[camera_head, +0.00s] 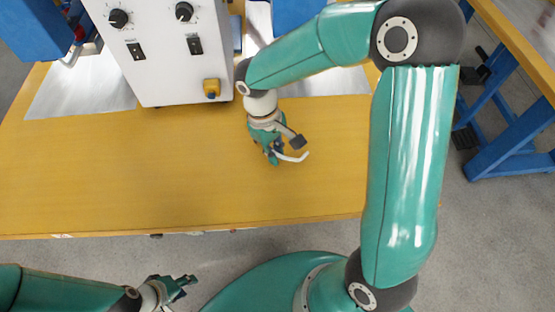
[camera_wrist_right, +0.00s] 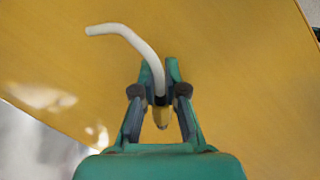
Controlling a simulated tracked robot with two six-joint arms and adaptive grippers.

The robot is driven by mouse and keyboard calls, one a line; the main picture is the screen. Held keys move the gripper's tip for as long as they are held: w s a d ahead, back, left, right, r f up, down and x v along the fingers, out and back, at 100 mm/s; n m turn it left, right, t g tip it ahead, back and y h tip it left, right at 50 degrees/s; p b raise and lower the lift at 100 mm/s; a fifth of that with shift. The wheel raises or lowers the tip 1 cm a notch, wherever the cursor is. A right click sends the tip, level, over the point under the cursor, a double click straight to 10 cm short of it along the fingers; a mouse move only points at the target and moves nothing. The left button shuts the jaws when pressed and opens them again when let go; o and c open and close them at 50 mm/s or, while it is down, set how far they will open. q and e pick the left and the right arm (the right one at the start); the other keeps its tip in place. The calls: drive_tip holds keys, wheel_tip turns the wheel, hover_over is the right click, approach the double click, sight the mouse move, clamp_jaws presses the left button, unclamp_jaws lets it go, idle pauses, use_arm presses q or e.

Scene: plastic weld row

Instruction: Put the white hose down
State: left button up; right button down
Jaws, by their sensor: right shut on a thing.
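The white hose (camera_head: 294,157) is a short curved tube at my right gripper (camera_head: 276,155) in the head view. My right gripper is shut on it over the wooden table, right of the white machine. In the right wrist view the white hose (camera_wrist_right: 134,42) rises from between the fingers of my right gripper (camera_wrist_right: 160,88) and bends to the upper left. A yellow piece (camera_wrist_right: 162,117) shows between the fingers below it. I cannot tell whether the hose touches the table. My left gripper (camera_head: 184,284) is at the bottom left, off the table, its fingers apart and empty.
The wooden table (camera_head: 120,180) is bare in front and to the left of my right gripper. A white machine (camera_head: 165,50) with knobs and switches stands at the back. A blue-legged table (camera_head: 515,140) stands at the right.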

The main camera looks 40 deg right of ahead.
drive_tip(key=c, duration=1.4)
unclamp_jaws()
drive_tip(key=shift+r, duration=0.1)
drive_tip(key=a+r+p, duration=0.1)
drive_tip(key=s+a+r+p, duration=0.1)
drive_tip(key=a+r, duration=0.1)
drive_tip(key=s+a+r+p, duration=0.1)
drive_tip(key=a, duration=0.1)
drive_tip(key=shift+s+r, duration=0.15)
drive_tip(key=shift+r, duration=0.2)
drive_tip(key=shift+s+a+r, duration=0.15)
drive_tip(key=shift+a+r, duration=0.05)
drive_tip(key=shift+a, duration=0.1)
drive_tip(key=r+p, duration=0.2)
drive_tip(key=a+r+p, duration=0.1)
drive_tip(key=r+p, duration=0.1)
drive_tip(key=r, duration=0.1)
drive_tip(key=s+a+r+p, duration=0.1)
drive_tip(key=r+p, duration=0.1)
drive_tip(key=r, duration=0.1)
